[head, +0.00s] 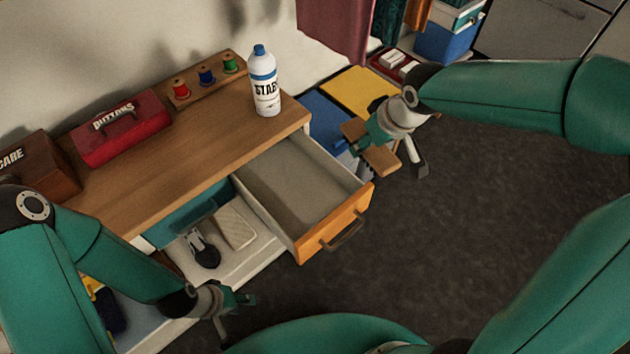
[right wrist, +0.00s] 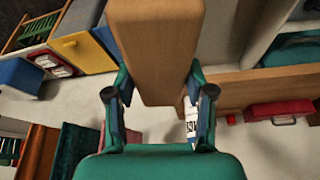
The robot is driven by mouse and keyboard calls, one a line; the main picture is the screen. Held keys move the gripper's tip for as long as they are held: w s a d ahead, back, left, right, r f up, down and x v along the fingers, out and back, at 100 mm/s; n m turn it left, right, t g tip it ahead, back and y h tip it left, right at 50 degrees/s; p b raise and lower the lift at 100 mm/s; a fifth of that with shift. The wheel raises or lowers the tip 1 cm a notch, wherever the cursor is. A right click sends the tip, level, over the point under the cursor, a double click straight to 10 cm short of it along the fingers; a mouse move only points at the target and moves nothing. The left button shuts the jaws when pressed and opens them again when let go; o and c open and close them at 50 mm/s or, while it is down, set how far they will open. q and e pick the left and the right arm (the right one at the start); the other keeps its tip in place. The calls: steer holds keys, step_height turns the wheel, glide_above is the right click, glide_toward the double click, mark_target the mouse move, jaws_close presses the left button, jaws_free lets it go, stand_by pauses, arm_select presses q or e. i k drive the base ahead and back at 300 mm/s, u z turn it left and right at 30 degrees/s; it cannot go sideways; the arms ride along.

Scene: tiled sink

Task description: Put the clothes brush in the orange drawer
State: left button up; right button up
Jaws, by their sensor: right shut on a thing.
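The clothes brush (head: 382,160) is a wooden block held in my right gripper (head: 376,138), to the right of the drawer and above its level. In the right wrist view the brush (right wrist: 155,50) sits between the two fingers (right wrist: 158,100), which are shut on it. Its bristles cannot be made out. The orange drawer (head: 335,228) is pulled out of the wooden desk, and its grey inside looks empty. My left gripper (head: 238,308) is low at the front left, apart from the drawer; its fingers are too small to tell open from shut.
A red buttons box (head: 122,128), thread spools (head: 206,75) and a brown box (head: 38,165) stand along the back. Yellow and blue bins (head: 360,92) lie behind my right gripper. The desktop's middle is clear.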

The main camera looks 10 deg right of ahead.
mark_target(303, 200)
steer(key=z, duration=0.5)
steer(key=k, duration=1.8)
steer(key=u, duration=0.65)
steer(key=i, duration=1.7)
